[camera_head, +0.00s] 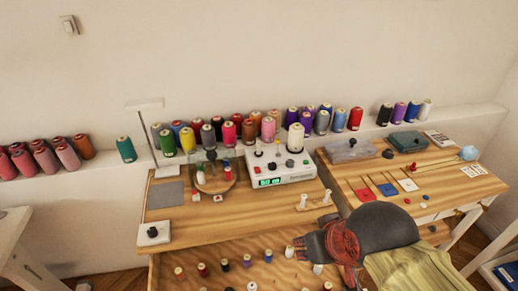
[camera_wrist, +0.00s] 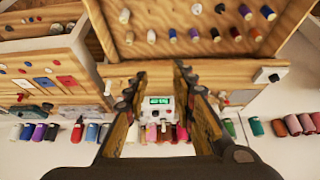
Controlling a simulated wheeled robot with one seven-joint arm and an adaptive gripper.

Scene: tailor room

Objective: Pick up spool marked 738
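Several small thread spools stand in rows on the lower wooden board; a white one (camera_head: 289,251), a dark red one (camera_head: 202,269) and a blue one (camera_head: 247,260) show in the head view. In the wrist view these rows are at the top, with a white spool (camera_wrist: 151,36) and a blue spool (camera_wrist: 172,35) among them. No number is legible, so I cannot tell which spool is marked 738. My gripper (camera_wrist: 156,85) is open, with nothing visible between its fingers. In the head view my arm covers the board's right part.
Large thread cones (camera_head: 296,138) line the white wall ledge. A white device with a green display (camera_head: 282,167) stands on the upper table, near a round spool stand (camera_head: 215,184). A lamp (camera_head: 153,140) is at left. A second table (camera_head: 350,173) is at right.

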